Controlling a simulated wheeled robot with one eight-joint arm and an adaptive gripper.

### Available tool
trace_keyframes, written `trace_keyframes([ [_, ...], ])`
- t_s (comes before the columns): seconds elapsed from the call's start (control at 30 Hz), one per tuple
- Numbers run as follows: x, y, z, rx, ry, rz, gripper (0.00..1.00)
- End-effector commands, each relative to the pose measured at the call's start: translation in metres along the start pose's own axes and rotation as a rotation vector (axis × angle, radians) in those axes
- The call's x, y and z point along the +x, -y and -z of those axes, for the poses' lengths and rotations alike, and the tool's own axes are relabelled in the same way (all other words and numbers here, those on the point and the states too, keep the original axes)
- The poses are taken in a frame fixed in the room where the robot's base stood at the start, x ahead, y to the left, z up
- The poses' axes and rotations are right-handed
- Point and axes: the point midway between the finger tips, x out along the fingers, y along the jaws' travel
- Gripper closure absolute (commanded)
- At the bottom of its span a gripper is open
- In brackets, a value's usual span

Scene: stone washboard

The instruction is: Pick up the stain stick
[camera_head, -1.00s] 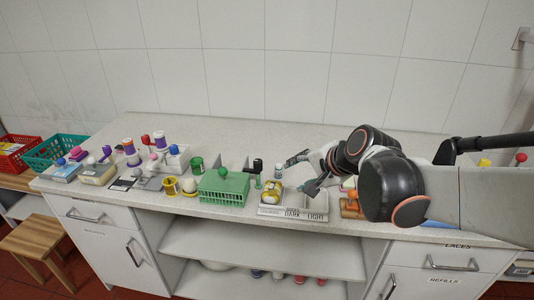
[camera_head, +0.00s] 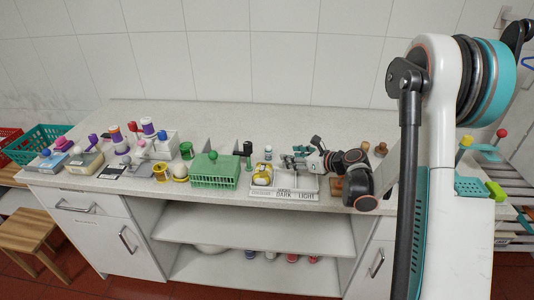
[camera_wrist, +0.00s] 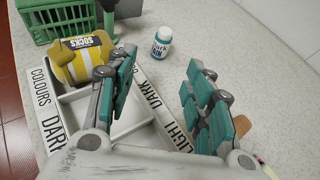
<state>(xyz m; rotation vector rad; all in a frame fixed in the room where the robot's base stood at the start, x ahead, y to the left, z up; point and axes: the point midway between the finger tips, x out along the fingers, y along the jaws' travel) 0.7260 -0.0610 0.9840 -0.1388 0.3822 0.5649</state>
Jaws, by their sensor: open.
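I cannot clearly tell which thing is the stain stick. My gripper (camera_head: 298,161) is open and empty over the right part of a white sorting tray (camera_head: 300,196). In the wrist view its teal-padded fingers (camera_wrist: 160,98) are spread apart above the tray (camera_wrist: 40,95), marked COLOURS, DARK and LIGHT. The bottle also shows in the head view (camera_head: 267,152). A partly hidden red-and-white thing (camera_wrist: 263,162) lies beyond the right finger.
A yellow SOCKS bundle (camera_wrist: 84,58) sits in the tray beside the left finger. A green basket (camera_head: 215,172) and a black-topped bottle (camera_head: 248,150) stand to the left. Several spools and small items crowd the counter's left.

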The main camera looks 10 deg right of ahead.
Motion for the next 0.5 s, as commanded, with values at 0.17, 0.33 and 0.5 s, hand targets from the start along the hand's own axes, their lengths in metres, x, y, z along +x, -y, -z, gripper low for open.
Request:
trace_keyframes([
  [0.17,0.014,0.002,0.004,0.03,0.009,-0.003,0.53],
  [0.33,0.046,0.001,0.005,0.028,0.008,-0.004,0.53],
  [0.5,0.074,0.002,0.004,0.027,0.008,-0.003,0.53],
])
